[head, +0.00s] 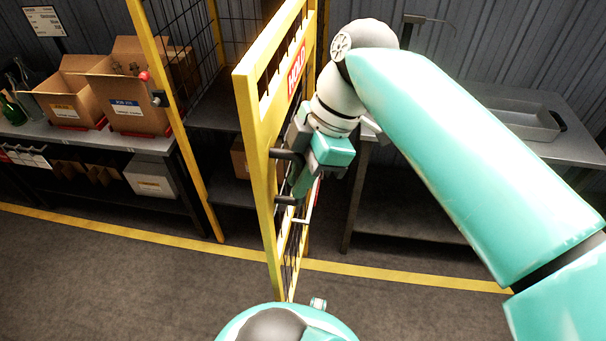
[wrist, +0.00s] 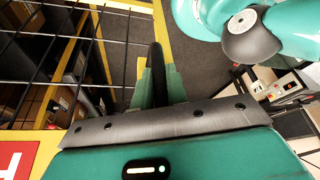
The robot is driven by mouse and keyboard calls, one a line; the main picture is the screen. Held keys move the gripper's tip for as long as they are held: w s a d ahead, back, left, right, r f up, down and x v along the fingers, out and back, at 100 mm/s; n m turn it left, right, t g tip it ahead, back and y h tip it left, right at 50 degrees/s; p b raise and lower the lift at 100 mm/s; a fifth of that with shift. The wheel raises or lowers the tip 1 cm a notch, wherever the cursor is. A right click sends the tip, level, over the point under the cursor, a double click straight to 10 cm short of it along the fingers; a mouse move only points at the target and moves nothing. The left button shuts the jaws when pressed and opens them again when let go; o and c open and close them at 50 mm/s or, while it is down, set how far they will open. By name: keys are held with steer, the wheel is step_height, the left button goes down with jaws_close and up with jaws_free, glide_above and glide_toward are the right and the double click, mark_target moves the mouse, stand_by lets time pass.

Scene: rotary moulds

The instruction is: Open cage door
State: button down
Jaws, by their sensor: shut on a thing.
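The cage door (head: 262,150) is a yellow-framed mesh panel with a red sign. In the head view it stands swung out from the yellow cage post (head: 172,100), with a wide gap between them. A dark handle (head: 284,154) sticks out from the door's frame. My gripper (head: 303,182) is at the door by this handle, partly hidden by the frame. In the wrist view my gripper (wrist: 158,85) has its two green fingers on either side of the black handle (wrist: 157,62), shut on it. The yellow frame and mesh (wrist: 75,50) show beside it.
A shelf bench (head: 90,133) with cardboard boxes (head: 130,95) stands at the left. A metal table (head: 500,135) with a grey tray (head: 520,122) is behind my arm at the right. A yellow line (head: 130,238) crosses the floor. The floor at the front left is clear.

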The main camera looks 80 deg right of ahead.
steer(key=c, duration=1.4)
jaws_free()
steer(key=shift+d, duration=0.1)
steer(key=v, duration=1.3)
steer(key=shift+r, duration=0.35)
steer(key=shift+s, duration=0.15)
